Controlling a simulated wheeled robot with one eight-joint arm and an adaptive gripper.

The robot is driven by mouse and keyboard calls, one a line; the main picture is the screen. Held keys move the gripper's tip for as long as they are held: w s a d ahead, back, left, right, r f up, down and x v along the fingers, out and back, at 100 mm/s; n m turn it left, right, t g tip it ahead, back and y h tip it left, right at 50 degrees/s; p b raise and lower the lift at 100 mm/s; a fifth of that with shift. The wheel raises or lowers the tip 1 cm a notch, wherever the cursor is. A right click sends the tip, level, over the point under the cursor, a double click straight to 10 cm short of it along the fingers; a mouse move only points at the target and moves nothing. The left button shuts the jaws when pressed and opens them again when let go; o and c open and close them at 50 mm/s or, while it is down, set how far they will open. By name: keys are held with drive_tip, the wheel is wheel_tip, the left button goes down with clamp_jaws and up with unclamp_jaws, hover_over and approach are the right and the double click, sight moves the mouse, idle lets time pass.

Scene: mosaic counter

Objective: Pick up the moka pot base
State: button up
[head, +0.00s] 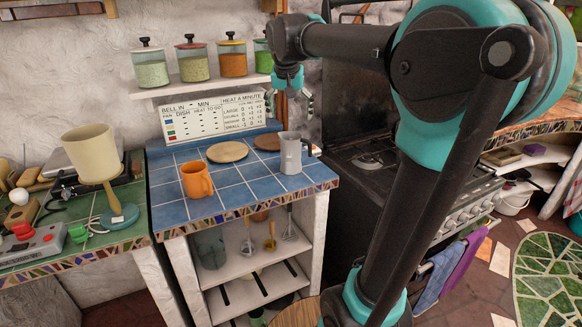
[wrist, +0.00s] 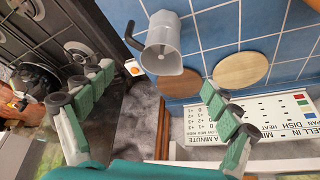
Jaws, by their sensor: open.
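The moka pot base (head: 291,153) is a grey metal vessel with an open top and a dark handle on its right. It stands upright near the right edge of the blue tiled counter (head: 230,193). In the wrist view the moka pot base (wrist: 165,40) shows from above, beyond the gap between my fingers. My gripper (head: 290,103) hangs above and behind it in the head view, pointing down. In the wrist view my gripper (wrist: 157,80) has its fingers spread wide, with nothing between the pads. It appears apart from the pot.
An orange mug (head: 196,180) stands left of the pot. Two round wooden boards, one light (head: 228,151) and one darker (head: 267,142), lie behind. A jar shelf (head: 200,87) and a printed sign (head: 207,115) are at the wall. A dark stove (head: 400,172) stands to the right.

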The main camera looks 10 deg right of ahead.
sight(291, 162)
drive_tip(key=x, duration=0.5)
drive_tip(key=w+x, duration=0.1)
drive_tip(key=x, duration=0.5)
drive_tip(key=w+x, duration=0.1)
drive_tip(key=x, duration=0.4)
drive_tip(key=shift+d+r, duration=0.1)
drive_tip(key=shift+r, duration=0.1)
drive_tip(key=shift+c, duration=0.2)
drive_tip(key=c, duration=2)
